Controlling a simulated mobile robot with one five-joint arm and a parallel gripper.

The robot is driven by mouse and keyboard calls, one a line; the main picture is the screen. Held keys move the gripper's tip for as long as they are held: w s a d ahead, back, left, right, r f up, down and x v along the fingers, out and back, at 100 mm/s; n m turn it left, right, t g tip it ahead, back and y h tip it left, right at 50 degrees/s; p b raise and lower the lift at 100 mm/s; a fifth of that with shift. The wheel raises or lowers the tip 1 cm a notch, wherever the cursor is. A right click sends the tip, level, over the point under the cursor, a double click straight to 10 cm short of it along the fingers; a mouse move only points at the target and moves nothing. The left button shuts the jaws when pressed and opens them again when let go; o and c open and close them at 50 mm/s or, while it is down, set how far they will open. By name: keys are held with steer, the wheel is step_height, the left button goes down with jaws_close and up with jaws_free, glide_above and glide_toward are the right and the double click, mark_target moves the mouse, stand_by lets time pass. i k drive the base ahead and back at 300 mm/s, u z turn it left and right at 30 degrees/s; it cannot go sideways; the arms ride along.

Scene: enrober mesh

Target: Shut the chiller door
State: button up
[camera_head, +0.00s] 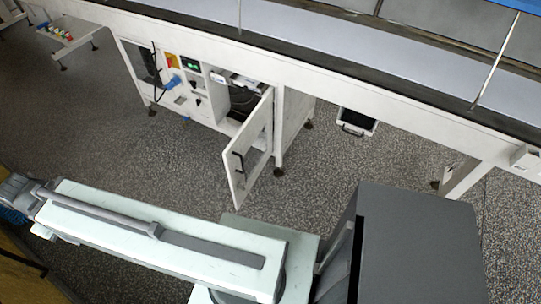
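The chiller door (258,142) is a white panel hanging open below the long white machine, near the middle of the picture. It swings out toward me from the right side of an open compartment (243,100), whose dark inside shows. A dark handle (239,160) is on the door's near edge. My arm lies across the lower left, pointing left, well apart from the door. Its far end runs to the left picture edge, and I cannot make out gripper fingers there.
The machine's conveyor (300,35) runs across the top. Left of the compartment is a control panel with a green display (190,64) and blue connectors (173,81). A small tray (356,122) hangs under the machine to the right. Speckled floor (180,160) between my arm and the cabinet is clear.

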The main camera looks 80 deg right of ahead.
mark_target(262, 116)
steer(key=k, duration=0.5)
steer(key=z, duration=1.9)
steer(key=i, duration=0.55)
steer(key=u, duration=0.3)
steer(key=k, duration=1.25)
steer(key=u, duration=0.6)
steer(key=i, duration=0.7)
steer(key=u, duration=0.65)
